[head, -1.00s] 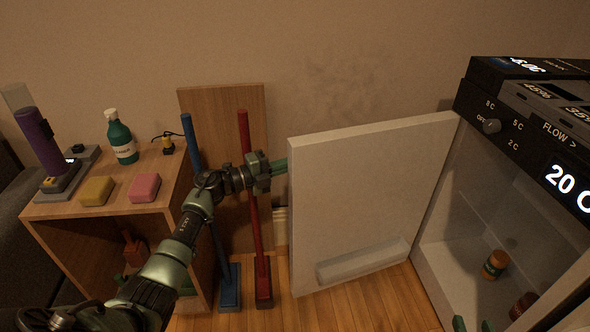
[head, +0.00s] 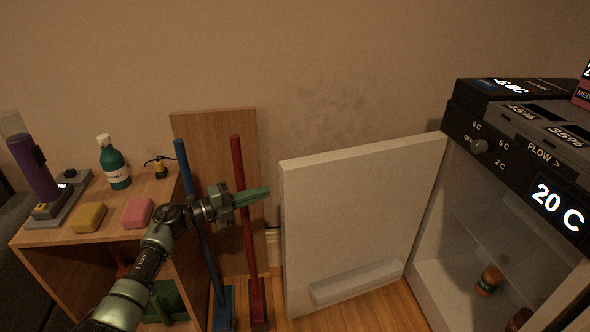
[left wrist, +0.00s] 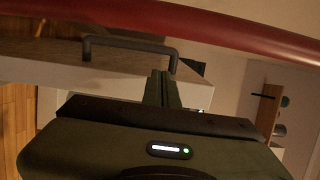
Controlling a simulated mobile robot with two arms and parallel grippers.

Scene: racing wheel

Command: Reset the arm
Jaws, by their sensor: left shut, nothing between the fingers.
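My left arm reaches in from the lower left in the head view. Its green gripper (head: 266,191) is shut and empty, pointing right, in front of the red pole (head: 242,200) and left of the open white door (head: 350,215). A small gap shows between the fingertips and the door's edge. In the left wrist view the closed fingers (left wrist: 161,88) stand together, with a red bar (left wrist: 170,22) across the top and a dark bracket-like handle (left wrist: 130,44) beyond. My right gripper is not in view.
A wooden cabinet (head: 60,236) stands left, carrying a green bottle (head: 114,165), a yellow sponge (head: 89,217) and a pink sponge (head: 138,213). A blue pole (head: 205,250) stands beside the arm. The open fridge (head: 430,275) at right holds an orange-brown jar (head: 489,281).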

